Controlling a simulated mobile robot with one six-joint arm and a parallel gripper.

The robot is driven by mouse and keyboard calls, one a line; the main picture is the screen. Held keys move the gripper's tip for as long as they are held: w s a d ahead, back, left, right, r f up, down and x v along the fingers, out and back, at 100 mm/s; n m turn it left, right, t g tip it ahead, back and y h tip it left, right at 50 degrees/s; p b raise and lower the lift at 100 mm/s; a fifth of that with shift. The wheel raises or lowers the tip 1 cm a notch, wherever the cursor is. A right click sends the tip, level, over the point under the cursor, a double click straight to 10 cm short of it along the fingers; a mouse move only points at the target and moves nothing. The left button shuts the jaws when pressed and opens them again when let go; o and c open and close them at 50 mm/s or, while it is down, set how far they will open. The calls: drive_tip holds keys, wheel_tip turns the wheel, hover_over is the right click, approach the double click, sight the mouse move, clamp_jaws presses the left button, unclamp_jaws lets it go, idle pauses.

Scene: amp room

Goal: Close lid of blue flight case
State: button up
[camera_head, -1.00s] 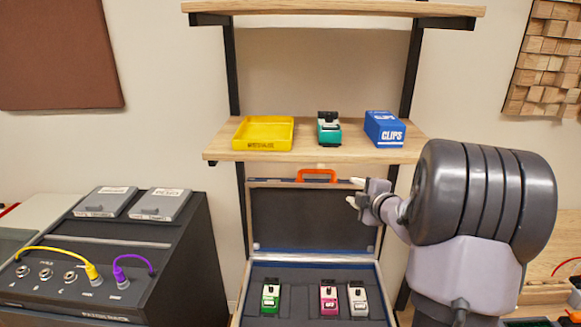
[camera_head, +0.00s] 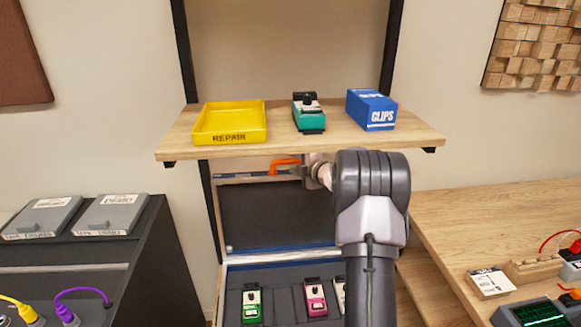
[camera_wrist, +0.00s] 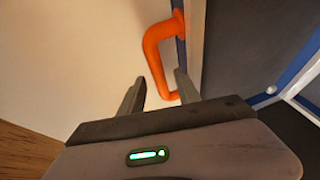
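The blue flight case stands open below the shelf, its lid (camera_head: 270,218) upright at the back and its base (camera_head: 236,270) holding pedals. An orange handle (camera_head: 284,166) is on the lid's top edge and also shows in the wrist view (camera_wrist: 156,55). My gripper (camera_wrist: 160,92) is open in the wrist view, its two fingers apart. The lower end of the orange handle lies just beyond and between the fingertips. In the head view my arm hides the fingers and the right side of the lid.
A wooden shelf (camera_head: 290,146) hangs close above the lid, bearing a yellow repair tray (camera_head: 230,122), a teal pedal (camera_head: 308,112) and a blue clips box (camera_head: 371,109). A black patch rack (camera_head: 130,255) stands left. A wooden bench (camera_head: 480,225) with gear stands right.

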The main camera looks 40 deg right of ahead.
sight(292, 162)
drive_tip(key=shift+x, duration=1.65)
clamp_jaws()
